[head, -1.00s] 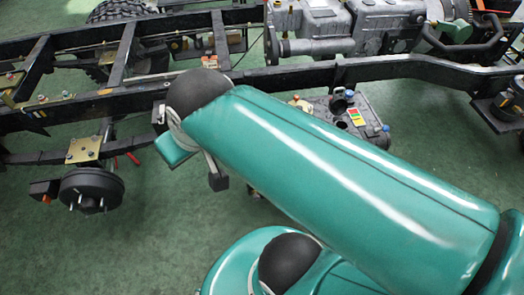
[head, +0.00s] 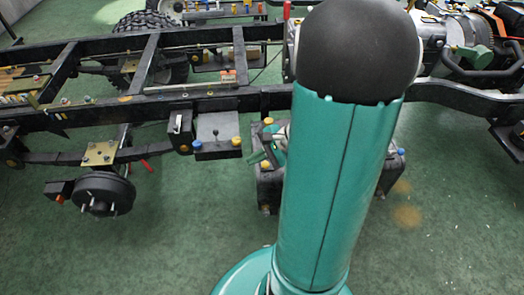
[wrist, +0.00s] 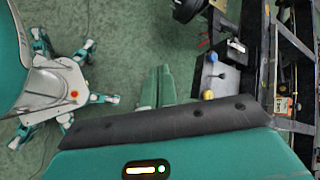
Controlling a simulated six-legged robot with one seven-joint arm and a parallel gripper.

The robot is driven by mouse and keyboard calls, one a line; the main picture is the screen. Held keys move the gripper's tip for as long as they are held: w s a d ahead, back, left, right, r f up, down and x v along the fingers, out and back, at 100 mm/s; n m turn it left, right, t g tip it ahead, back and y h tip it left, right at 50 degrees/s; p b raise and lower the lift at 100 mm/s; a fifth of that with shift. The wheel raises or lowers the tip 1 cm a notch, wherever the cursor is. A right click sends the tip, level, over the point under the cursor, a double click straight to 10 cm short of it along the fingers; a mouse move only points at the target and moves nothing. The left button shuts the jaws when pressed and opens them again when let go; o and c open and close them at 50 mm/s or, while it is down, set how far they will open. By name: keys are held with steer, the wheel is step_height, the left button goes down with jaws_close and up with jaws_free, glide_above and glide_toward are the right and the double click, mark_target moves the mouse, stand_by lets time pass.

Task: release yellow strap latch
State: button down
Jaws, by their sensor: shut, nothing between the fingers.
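I cannot pick out a yellow strap latch for certain in either view. A dark flat box (head: 208,128) sits beside the black frame rail, with a small lever, a blue knob and a yellow knob (head: 237,141) on it. The same box shows in the wrist view (wrist: 206,77), with its yellow knob (wrist: 208,95) near the dark pad edge. My gripper (wrist: 159,75) shows as two green fingers side by side, shut and empty, left of the box and apart from it. In the head view my arm partly hides it.
The black chassis rail (head: 180,104) runs across the head view, with a brake drum (head: 103,190) at lower left. A second dark box (head: 268,182) is half hidden by my arm. Green floor (head: 150,240) is clear in front.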

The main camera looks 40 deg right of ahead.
steer(key=s+d+f+m+t+h, duration=0.2)
steer(key=s+d+f+m, duration=0.2)
steer(key=d+f+m, duration=0.2)
steer(key=s+d+f+m+t+h, duration=0.2)
steer(key=s+d+f+m, duration=0.2)
steer(key=d+f+m, duration=0.2)
steer(key=d+f, duration=0.2)
steer(key=d, duration=0.1)
steer(key=shift+s+f+m+h, duration=0.2)
steer(key=shift+s+m+h, duration=0.1)
steer(key=shift+s, duration=0.05)
glide_toward(265, 165)
steer(key=shift+w+f, duration=2)
steer(key=shift+f, duration=1)
steer(key=shift+d, duration=0.3)
steer(key=shift+w+d+r, duration=0.1)
steer(key=shift+w+r, duration=0.05)
steer(key=shift+r, duration=0.05)
